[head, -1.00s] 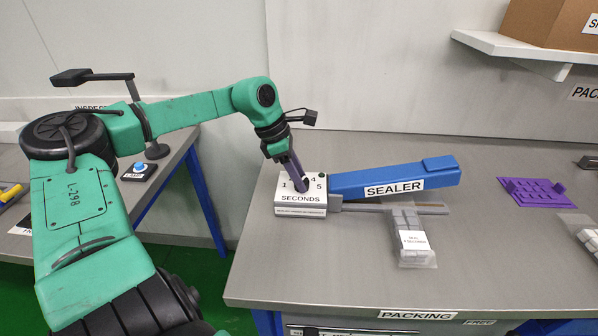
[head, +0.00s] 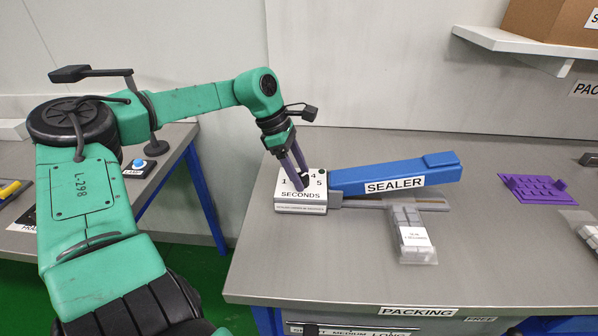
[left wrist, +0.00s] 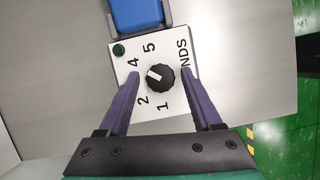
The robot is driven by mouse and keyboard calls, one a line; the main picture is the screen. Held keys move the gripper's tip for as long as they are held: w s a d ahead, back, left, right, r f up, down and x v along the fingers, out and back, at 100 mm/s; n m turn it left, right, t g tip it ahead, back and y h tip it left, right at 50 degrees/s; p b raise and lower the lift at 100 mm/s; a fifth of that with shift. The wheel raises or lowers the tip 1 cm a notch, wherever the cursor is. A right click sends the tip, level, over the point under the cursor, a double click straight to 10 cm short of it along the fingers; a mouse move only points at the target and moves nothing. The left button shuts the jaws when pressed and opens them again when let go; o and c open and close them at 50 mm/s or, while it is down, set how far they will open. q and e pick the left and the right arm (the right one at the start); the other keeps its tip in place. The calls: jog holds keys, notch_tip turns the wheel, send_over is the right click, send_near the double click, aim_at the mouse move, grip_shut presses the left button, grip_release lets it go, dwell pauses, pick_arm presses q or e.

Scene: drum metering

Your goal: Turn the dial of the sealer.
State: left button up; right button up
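The sealer has a long blue arm (head: 400,174) and a white dial box (head: 300,205) at its left end, labelled SECONDS. Numbers 1, 2, 4 and 5 show. My left gripper (head: 303,186) points down at the box, and its purple fingers (left wrist: 160,78) stand open on either side of the dial, with a small gap to each side. My right gripper is in neither view.
A clear bag with a white label (head: 414,237) lies at the sealer's right front. A purple pegged tray (head: 538,190) is farther right. A shelf (head: 525,48) with a cardboard box hangs above. The packing table's front (head: 330,270) is clear.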

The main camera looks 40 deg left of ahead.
pick_arm(q)
jog(key=shift+r, duration=0.1)
jog(key=v, duration=1.4)
jog(key=shift+r, duration=0.2)
jog(key=shift+f, duration=0.15)
